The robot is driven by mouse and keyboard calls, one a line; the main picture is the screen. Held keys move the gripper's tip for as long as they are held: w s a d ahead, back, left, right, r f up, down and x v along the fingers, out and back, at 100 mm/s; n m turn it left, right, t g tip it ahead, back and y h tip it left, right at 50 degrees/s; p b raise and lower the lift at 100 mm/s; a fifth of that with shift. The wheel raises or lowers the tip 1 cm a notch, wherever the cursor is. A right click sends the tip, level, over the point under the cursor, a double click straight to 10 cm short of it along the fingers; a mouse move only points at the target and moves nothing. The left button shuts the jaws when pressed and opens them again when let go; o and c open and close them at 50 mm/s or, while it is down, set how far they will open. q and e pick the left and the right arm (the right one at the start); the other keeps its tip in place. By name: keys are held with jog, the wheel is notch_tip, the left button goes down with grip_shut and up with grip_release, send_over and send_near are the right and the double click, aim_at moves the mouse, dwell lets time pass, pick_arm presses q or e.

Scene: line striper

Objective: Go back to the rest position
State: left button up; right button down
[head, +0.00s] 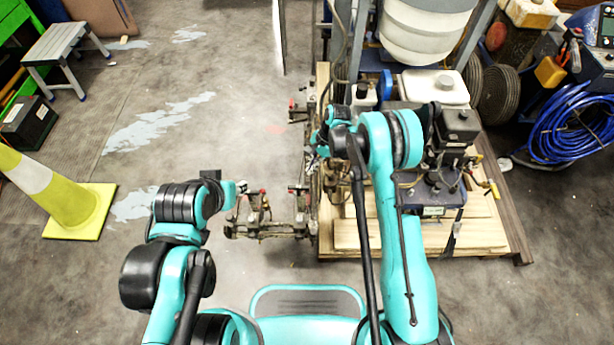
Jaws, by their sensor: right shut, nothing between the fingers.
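My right arm reaches forward over the line striper (440,88), which stands on a wooden pallet. My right gripper (316,152) is shut and empty, beside the machine's left-hand metal frame. It is small here and overlaps the frame, so I cannot tell whether it touches it. My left arm is bent at the left, over the floor. My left gripper (242,187) shows only in small part past the wrist, near the striper's low front bracket (268,230). Its fingers are too unclear to judge.
A yellow and white cone (62,195) stands on the floor at the left. A grey step stool (62,48) and a black box (28,122) are farther back. A blue hose coil (575,125) lies at the right. The pallet (350,238) edges close to my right arm. Floor at centre left is clear.

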jog(key=shift+v, duration=1)
jog(key=s+d+r+n+t+h, duration=0.1)
jog(key=s+d+r+n+t, duration=0.2)
jog(key=r, duration=0.8)
jog(key=s+d+r+n+t, duration=0.15)
jog(key=s+d+r, duration=0.3)
jog(key=r, duration=0.65)
jog(key=s+d+r+n+t+h, duration=0.1)
jog(key=s+d+r+n+t, duration=0.1)
jog(key=s, duration=0.6)
jog(key=s+d+r+n+t+h, duration=0.1)
jog(key=s+d+r+n, duration=0.3)
jog(key=s, duration=0.5)
jog(key=d+n+t, duration=0.1)
jog(key=d, duration=0.1)
jog(key=shift+s+d+r, duration=0.15)
jog(key=shift+s+d, duration=0.2)
